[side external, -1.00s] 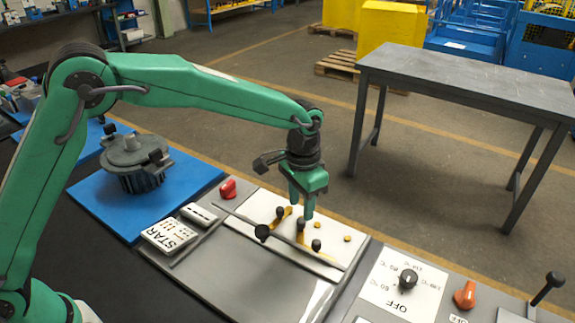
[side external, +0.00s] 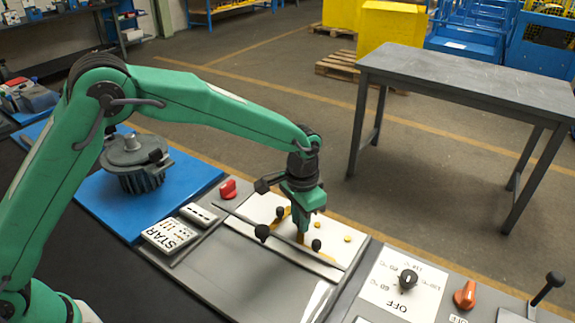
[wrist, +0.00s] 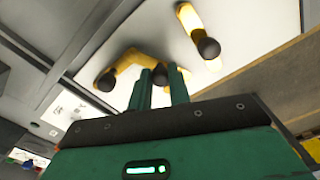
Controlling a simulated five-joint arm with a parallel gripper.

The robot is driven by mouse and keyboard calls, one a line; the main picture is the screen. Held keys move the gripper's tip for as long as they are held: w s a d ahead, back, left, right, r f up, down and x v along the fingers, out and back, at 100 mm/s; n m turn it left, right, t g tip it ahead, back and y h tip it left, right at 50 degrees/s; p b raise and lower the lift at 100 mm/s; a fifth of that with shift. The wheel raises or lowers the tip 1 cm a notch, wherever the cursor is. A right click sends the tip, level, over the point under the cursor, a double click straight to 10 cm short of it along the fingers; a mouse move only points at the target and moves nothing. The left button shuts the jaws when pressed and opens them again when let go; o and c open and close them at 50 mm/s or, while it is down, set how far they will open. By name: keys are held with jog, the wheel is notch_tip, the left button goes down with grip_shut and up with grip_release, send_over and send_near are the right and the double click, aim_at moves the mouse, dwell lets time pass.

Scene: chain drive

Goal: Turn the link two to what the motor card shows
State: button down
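The motor card (side external: 168,236) is a white card with STAR in large letters and small marks above it. It lies in front of the grey motor (side external: 135,165). The links are yellow bars with black knobs on a white plate (side external: 260,208). One knob (side external: 316,245) stands right of my gripper, another (side external: 282,211) left of it.
A red knob (side external: 228,188) is to the left; a black dial (side external: 408,278) and an orange knob (side external: 465,294) are to the right. The motor rests on a blue mat (side external: 100,205).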

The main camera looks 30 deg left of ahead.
jog(key=shift+a+n, duration=0.15)
jog(key=shift+n, duration=0.25)
jog(key=shift+s+a+r+n, duration=0.1)
jog(key=shift+s+a+n, duration=0.15)
jog(key=shift+n, duration=0.65)
jog(key=n, duration=0.2)
jog(key=s+n, duration=0.1)
jog(key=shift+a, duration=0.3)
jog(key=n, duration=0.3)
jog(key=shift+s+a, duration=0.2)
jog(key=shift+s, duration=0.2)
jog(key=shift+s+n, duration=0.3)
jog(key=shift+n, duration=0.6)
jog(key=shift+s+n, duration=0.25)
jog(key=shift+n, duration=0.65)
jog(key=c, duration=1.3)
grip_release()
